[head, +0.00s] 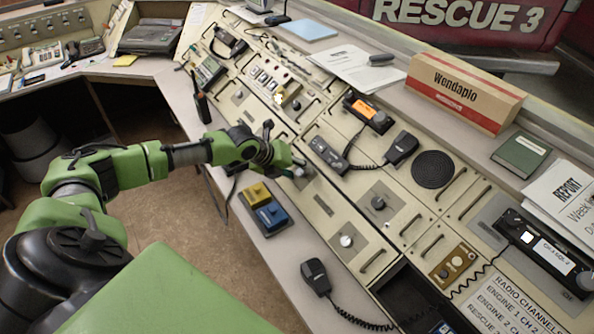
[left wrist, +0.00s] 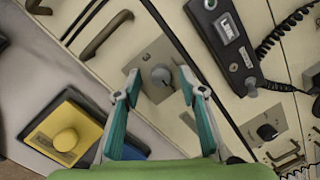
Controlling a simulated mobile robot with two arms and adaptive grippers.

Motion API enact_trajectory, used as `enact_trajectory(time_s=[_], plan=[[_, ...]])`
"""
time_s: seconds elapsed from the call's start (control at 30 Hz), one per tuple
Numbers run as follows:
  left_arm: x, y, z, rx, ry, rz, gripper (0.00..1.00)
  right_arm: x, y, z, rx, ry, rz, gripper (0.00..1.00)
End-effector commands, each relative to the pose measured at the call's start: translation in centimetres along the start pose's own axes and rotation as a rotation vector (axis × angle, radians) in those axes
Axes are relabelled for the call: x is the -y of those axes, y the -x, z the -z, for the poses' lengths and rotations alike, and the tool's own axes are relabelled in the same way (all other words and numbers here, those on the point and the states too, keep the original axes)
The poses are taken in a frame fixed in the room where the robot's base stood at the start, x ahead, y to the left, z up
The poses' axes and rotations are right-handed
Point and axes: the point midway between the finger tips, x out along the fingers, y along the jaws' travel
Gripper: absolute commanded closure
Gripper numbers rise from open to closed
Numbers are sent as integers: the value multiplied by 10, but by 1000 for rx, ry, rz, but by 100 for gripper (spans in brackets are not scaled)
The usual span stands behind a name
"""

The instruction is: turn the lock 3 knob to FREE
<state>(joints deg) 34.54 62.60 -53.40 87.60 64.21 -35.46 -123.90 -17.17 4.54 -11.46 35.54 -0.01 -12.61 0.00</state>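A round grey knob (left wrist: 161,76) on a square metal plate (left wrist: 146,62) shows in the left wrist view. I cannot read a lock number or a FREE mark there. My left gripper (left wrist: 160,84) is open. Its two teal fingers stand on either side of the knob, with a gap to each; I cannot tell how far above the panel they are. In the head view my left gripper (head: 284,152) is over the console's near panel and hides most of this knob. My right gripper is in neither view.
A yellow box (left wrist: 68,136) and a blue box (head: 271,217) stand on the ledge beside the gripper. A radio handset unit (head: 328,154) with a coiled cord lies just right of it. Other knobs (head: 347,241) and dark handles (head: 372,261) stick up from the panel.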

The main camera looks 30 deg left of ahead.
Motion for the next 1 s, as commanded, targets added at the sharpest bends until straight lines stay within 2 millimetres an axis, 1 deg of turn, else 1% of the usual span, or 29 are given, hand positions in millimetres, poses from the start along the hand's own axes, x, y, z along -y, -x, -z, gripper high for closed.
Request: enact_trajectory(time_s=[0.27, 0.37, 0.47, 0.8, 0.9, 1.0], plan=[[0, 1, 0, 1, 1, 1, 63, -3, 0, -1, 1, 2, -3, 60], [-1, 6, -1, 2, 1, 0, 63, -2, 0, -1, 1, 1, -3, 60], [-1, 20, -2, 2, -1, -2, 63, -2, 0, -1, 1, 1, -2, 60], [-1, 88, -1, 1, -1, -2, 63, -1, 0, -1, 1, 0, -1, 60], [-2, 102, -1, 2, -1, -3, 63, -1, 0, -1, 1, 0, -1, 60], [-1, 112, -1, 1, 0, -1, 63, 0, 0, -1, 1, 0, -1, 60]])
